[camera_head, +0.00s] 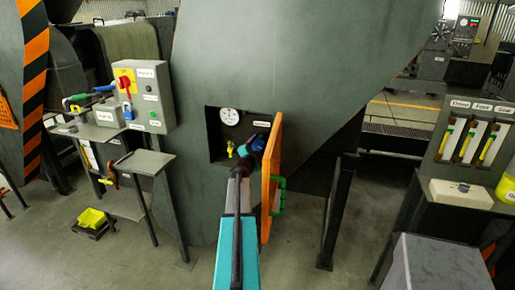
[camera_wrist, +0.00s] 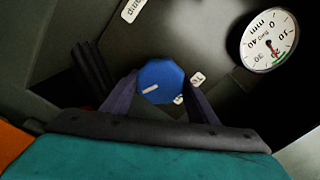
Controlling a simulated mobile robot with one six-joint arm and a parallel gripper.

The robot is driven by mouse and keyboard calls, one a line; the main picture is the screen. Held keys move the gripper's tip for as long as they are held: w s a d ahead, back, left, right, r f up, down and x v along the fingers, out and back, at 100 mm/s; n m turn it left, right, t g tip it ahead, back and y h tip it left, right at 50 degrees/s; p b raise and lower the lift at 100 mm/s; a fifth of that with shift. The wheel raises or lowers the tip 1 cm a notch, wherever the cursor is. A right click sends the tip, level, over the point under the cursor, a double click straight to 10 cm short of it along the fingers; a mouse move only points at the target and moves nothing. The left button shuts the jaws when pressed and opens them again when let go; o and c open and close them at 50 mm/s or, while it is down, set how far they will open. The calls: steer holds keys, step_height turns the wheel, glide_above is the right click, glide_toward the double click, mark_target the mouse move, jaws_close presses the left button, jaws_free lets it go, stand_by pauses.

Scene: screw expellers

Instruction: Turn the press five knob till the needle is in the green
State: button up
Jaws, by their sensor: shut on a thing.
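The blue faceted knob (camera_wrist: 160,76) with a pale pointer mark sits between the fingertips of my gripper (camera_wrist: 162,88) in the wrist view, and the gripper is shut on it. In the head view my gripper (camera_head: 245,158) reaches into a dark recess in the large grey press body (camera_head: 300,60). The white round gauge (camera_head: 230,117) is at the top left of that recess. The gauge (camera_wrist: 269,40) appears turned in the wrist view, with a green band near its lower edge.
An orange door (camera_head: 271,175) with a green handle (camera_head: 279,197) stands open just right of my arm. A small yellow valve (camera_head: 243,151) sits in the recess.

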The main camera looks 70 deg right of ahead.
steer(key=shift+r, duration=0.15)
steer(key=o, duration=1)
steer(key=shift+d, duration=0.1)
steer(key=shift+o, duration=0.2)
steer(key=a+b, duration=0.2)
steer(key=a, duration=1.2)
steer(key=shift+s+b, duration=0.3)
steer(key=shift+s, duration=0.15)
